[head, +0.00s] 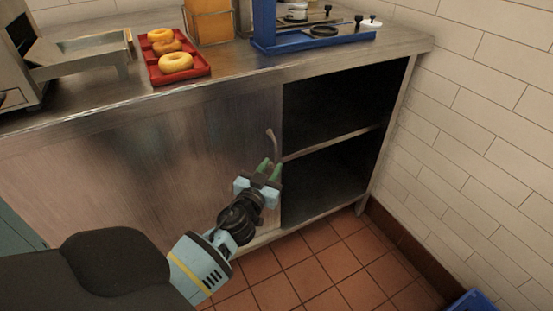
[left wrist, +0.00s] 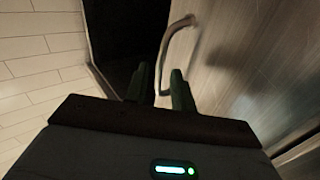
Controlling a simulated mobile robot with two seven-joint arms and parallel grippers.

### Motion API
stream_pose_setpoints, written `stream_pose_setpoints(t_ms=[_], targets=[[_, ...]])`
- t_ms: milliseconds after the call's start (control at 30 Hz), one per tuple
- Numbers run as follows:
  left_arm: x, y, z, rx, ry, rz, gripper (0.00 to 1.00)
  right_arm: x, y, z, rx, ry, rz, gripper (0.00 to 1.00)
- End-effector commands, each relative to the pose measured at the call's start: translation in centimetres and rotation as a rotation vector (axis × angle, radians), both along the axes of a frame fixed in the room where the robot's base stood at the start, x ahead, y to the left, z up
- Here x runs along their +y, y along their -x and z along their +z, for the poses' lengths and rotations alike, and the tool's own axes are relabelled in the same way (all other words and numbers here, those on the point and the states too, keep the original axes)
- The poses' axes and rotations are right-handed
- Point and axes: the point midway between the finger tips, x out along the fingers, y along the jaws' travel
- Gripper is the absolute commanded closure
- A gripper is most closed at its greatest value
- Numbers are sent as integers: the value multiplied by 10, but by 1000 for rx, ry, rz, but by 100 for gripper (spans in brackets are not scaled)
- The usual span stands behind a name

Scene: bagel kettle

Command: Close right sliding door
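The metal sliding door (head: 190,150) stands across the left and middle of the cabinet front, and the right bay (head: 325,110) is open and dark inside. A curved metal handle (head: 271,140) sits near the door's right edge; it also shows in the left wrist view (left wrist: 176,38). My left gripper (head: 269,167) is just below the handle in the head view. In the left wrist view its green fingers (left wrist: 160,80) are apart, with the handle's lower end seen between them. Whether they touch it cannot be told. My right gripper is out of view.
A shelf (head: 335,144) divides the open bay. On the counter are a red tray (head: 205,72) with bagels, a blue stand (head: 315,40) and a metal machine (head: 20,60). A tiled wall (head: 480,130) closes the right side. A blue crate (head: 475,303) is on the floor.

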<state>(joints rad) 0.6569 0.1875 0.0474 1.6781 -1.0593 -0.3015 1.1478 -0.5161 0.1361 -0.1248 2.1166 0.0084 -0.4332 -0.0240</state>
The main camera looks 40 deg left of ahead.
Motion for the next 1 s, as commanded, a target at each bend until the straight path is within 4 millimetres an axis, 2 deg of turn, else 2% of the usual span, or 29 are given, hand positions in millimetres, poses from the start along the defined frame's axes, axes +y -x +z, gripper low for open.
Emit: stream_pose_setpoints(t_ms=[100,300,667,700,900,1000], targets=[[6,-18,0,0,-2,1,75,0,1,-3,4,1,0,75],[12,-37,-1,1,-1,0,75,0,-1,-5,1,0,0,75],[14,-42,-1,2,1,1,75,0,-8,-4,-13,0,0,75],[14,-42,-1,2,1,1,76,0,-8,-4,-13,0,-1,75],[14,-42,-1,2,1,0,100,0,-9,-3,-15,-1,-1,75],[14,-42,-1,2,1,0,100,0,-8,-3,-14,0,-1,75]])
